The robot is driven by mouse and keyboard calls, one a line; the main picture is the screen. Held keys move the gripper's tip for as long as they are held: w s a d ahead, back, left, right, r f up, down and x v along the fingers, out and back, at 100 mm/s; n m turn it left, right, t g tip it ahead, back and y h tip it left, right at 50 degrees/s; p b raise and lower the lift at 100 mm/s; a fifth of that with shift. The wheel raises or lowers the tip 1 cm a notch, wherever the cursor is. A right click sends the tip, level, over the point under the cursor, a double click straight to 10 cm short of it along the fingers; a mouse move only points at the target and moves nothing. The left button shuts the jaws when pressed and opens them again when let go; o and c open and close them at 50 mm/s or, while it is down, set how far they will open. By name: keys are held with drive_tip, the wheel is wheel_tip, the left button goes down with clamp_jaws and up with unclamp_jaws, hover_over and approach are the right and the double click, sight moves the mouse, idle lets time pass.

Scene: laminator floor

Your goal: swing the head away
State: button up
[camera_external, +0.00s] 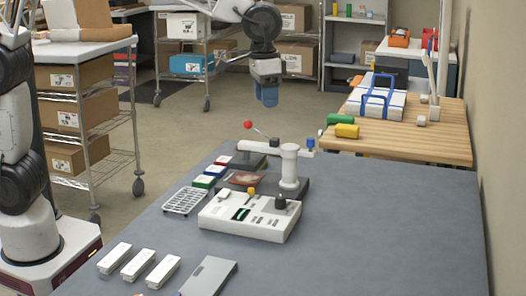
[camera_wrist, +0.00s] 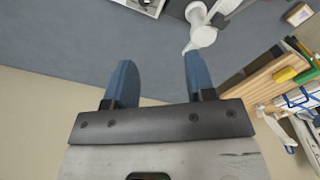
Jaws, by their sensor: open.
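The swing-arm device stands on the grey table with a white column (camera_external: 289,165) and a white horizontal head arm (camera_external: 262,148) on top. A lever with a red ball (camera_external: 248,125) rises from the arm's left part, and a blue knob (camera_external: 310,143) is at its right end. The head arm reaches left over the dark base, where a reddish-brown piece (camera_external: 243,178) lies. My gripper (camera_external: 267,98) is open and empty, in the air above and behind the device, apart from it. In the wrist view its blue fingers (camera_wrist: 158,78) are spread, with the white column (camera_wrist: 203,36) beyond the right finger.
A white control box (camera_external: 245,218) stands in front of the device. A wire rack (camera_external: 185,201) and small coloured blocks (camera_external: 203,182) are to its left. White bars (camera_external: 140,264) lie at the front left. The grey table's right side (camera_external: 400,220) is clear. A wooden bench (camera_external: 430,145) stands behind.

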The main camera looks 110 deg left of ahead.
drive_tip(key=w+a+f, duration=0.2)
drive_tip(key=a, duration=0.1)
drive_tip(key=w+a+f+n, duration=0.1)
drive_tip(key=w+a, duration=0.2)
drive_tip(key=a, duration=0.1)
drive_tip(key=w+a+f+n, duration=0.1)
drive_tip(key=w+a+f, duration=0.1)
drive_tip(key=w+a, duration=0.1)
drive_tip(key=shift+w+a+f+g, duration=0.2)
drive_tip(key=shift+a+f+g, duration=0.15)
drive_tip(key=shift+a, duration=0.4)
drive_tip(key=shift+f, duration=0.1)
drive_tip(key=shift+f, duration=3.8)
clamp_jaws()
